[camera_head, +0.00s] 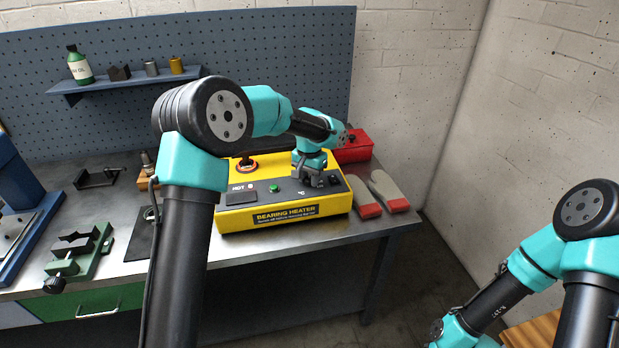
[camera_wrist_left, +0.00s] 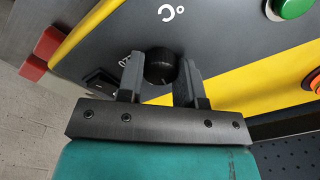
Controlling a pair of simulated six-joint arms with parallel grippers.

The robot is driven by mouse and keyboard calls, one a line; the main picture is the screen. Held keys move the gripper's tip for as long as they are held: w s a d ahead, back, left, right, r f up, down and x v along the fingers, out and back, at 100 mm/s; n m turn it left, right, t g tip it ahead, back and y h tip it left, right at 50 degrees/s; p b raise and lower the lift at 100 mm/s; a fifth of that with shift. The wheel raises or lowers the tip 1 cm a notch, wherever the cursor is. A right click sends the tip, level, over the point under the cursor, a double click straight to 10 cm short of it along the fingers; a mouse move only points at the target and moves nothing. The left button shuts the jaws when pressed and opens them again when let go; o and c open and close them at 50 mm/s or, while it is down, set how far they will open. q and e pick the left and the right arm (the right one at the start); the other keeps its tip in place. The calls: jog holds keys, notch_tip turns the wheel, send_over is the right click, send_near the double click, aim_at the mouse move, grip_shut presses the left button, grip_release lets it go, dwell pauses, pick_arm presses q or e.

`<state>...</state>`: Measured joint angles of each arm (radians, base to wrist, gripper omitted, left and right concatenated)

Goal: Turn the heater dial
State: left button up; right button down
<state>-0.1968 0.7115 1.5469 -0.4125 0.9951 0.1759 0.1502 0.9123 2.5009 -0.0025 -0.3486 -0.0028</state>
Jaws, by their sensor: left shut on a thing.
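The yellow bearing heater (camera_head: 285,213) stands on the bench near its right end, with a dark sloped control panel. Its black dial (camera_wrist_left: 160,66) sits between the two fingers of my left gripper (camera_wrist_left: 160,78) in the left wrist view. My left gripper is shut on the dial, and a °C mark shows on the panel beside it. In the head view the left gripper (camera_head: 317,183) reaches down onto the right part of the panel and hides the dial. My right arm shows at the lower right, but its gripper is not in view.
A green button (camera_head: 274,188) and a HOT lamp (camera_head: 250,187) lie left of the dial. Gloves (camera_head: 388,191) and a red box (camera_head: 355,147) are to the heater's right. A green vise (camera_head: 78,255) stands at the left. A shelf (camera_head: 125,83) hangs behind.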

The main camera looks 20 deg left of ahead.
aim_at(309, 179)
pick_arm(q)
jog(key=shift+n, duration=1)
jog(key=o, duration=0.9)
notch_tip(309, 179, up, 17)
jog(key=shift+r, duration=0.2)
